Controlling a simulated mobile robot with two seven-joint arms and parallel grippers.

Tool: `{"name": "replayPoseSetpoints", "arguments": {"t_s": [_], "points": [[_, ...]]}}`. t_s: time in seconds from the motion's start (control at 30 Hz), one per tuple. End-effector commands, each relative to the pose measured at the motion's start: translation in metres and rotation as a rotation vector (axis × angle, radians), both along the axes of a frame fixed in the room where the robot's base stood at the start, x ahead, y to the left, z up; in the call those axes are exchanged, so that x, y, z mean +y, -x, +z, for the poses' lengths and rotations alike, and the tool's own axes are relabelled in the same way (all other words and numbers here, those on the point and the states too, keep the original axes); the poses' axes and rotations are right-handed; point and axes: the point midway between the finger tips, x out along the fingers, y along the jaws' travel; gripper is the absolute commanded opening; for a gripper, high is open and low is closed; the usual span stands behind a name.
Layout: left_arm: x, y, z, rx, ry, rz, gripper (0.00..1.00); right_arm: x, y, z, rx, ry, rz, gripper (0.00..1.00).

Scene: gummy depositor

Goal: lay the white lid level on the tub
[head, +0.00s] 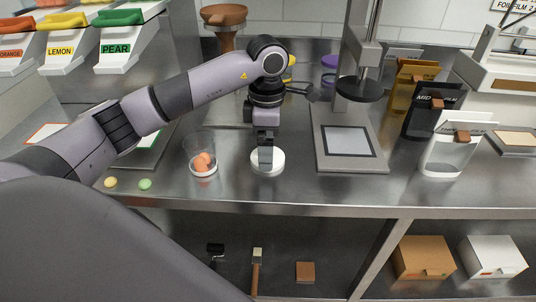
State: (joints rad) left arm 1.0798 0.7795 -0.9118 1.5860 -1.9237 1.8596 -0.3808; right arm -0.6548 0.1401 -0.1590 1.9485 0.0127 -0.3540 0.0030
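The white lid (258,168) is a round disc lying flat on the steel counter, or very close to it, right of the tub. The clear tub (202,146) stands upright on the counter with orange gummies in it and no lid on its top. My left gripper (265,160) points straight down over the lid, its fingertips at the lid's middle. The fingers show edge-on and hide the lid's centre, so I cannot tell whether they grip it. My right gripper is out of view.
A press-like stand (350,163) rises right of the lid. Film pouches (451,152) stand further right. A yellow gummy (110,182) and a green gummy (145,184) lie near the counter's front edge. A brown funnel (225,18) is behind my arm.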

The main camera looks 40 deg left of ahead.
Motion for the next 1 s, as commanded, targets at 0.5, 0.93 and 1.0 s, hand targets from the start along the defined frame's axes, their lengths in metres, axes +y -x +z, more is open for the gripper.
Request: {"name": "replayPoseSetpoints", "arguments": {"t_s": [0.5, 0.93, 1.0], "points": [[0.0, 0.0, -0.02, -0.001, 0.002, 0.0, 0.71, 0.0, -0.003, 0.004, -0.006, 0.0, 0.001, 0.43], [-0.001, -0.001, -0.017, -0.002, 0.002, 0.0, 0.53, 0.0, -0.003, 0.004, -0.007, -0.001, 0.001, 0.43], [0.0, -0.001, -0.013, -0.005, 0.002, 0.0, 0.53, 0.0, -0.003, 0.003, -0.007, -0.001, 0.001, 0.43]]}}
